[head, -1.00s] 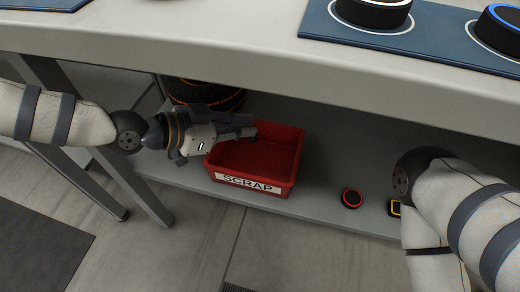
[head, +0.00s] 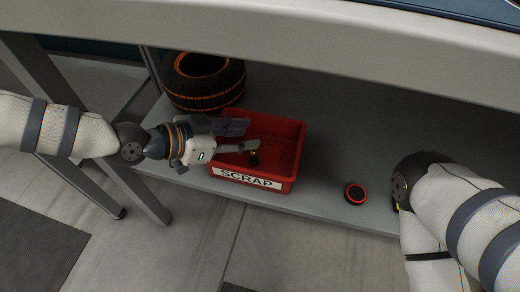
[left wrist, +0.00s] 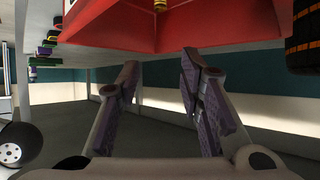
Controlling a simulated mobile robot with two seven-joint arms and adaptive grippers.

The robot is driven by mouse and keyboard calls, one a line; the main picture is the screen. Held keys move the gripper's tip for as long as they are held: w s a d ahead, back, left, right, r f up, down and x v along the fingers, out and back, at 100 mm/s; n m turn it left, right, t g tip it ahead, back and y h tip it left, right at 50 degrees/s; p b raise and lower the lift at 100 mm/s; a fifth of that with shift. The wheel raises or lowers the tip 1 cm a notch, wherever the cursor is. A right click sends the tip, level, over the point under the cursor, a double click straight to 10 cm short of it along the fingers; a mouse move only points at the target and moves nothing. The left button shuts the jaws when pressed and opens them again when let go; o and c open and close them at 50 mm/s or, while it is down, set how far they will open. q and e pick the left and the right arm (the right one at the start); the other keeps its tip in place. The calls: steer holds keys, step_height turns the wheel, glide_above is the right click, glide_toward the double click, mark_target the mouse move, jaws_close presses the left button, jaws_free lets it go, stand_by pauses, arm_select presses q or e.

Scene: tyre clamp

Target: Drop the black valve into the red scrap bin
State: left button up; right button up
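The red scrap bin (head: 283,186), labelled SCRAP, stands on the low shelf. It also shows upside down at the top of the left wrist view (left wrist: 210,30). My left gripper (head: 247,137) reaches in from the left over the bin. Its two fingers are apart with nothing between them (left wrist: 158,85). A small dark piece with a yellow band, apparently the black valve (head: 254,158), shows inside the bin's outline below the fingertips. Its yellow band shows at the top edge of the left wrist view (left wrist: 160,5). Whether it rests on the bin floor I cannot tell. My right gripper is out of sight.
A black tyre with orange stripes (head: 205,85) stands behind the bin, left of it. A black puck with a red ring (head: 355,193) lies on the shelf (head: 322,180) to the right. The grey table edge (head: 300,50) overhangs the shelf.

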arm_select(q)
steer(key=v, duration=1.2)
